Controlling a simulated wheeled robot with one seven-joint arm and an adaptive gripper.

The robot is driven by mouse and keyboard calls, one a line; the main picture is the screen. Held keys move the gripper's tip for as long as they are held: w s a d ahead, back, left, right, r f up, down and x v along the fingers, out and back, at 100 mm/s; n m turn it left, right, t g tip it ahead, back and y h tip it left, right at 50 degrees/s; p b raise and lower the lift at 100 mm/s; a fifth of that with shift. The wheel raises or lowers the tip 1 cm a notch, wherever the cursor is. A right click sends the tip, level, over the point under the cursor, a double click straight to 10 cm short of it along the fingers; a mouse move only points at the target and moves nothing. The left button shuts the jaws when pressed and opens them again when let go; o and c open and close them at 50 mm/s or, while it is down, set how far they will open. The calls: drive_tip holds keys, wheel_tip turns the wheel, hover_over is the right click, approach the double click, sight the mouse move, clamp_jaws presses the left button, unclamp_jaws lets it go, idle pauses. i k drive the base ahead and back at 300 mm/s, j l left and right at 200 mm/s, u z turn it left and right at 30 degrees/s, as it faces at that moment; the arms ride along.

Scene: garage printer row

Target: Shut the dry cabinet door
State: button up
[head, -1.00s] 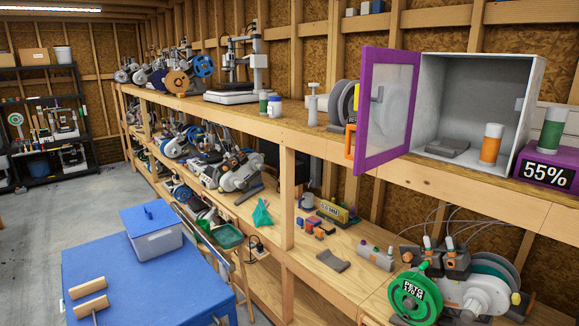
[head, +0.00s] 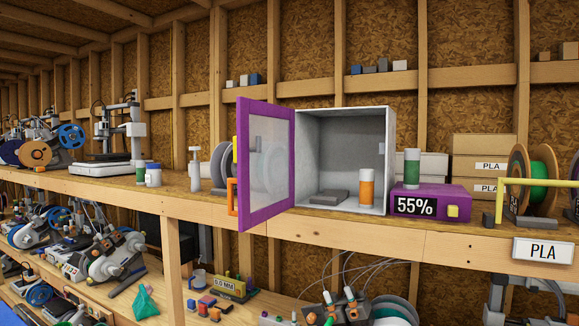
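The dry cabinet (head: 391,160) is a white box on the upper shelf, open toward me. Its purple-framed door (head: 266,218) with a clear pane stands wide open, swung out on the left side of the box. An orange handle (head: 232,197) shows at the door's left edge. Inside the cabinet are an orange bottle with a white cap (head: 367,190) and a flat grey block (head: 329,197). My gripper is not in view.
A purple base with a 55% display (head: 430,202) stands right of the cabinet, with a green bottle (head: 412,168) on it. A grey spool (head: 221,165) stands behind the door. Spools and a yellow bar (head: 540,182) are further right. The shelf front is clear below the door.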

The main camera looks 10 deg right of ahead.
sight(247, 220)
drive_tip(key=i+j+z, duration=0.6)
drive_tip(key=j+z, duration=0.2)
drive_tip(key=i+j, duration=0.15)
drive_tip(key=j, duration=0.15)
drive_tip(key=i+j, duration=0.25)
drive_tip(key=j, duration=1.05)
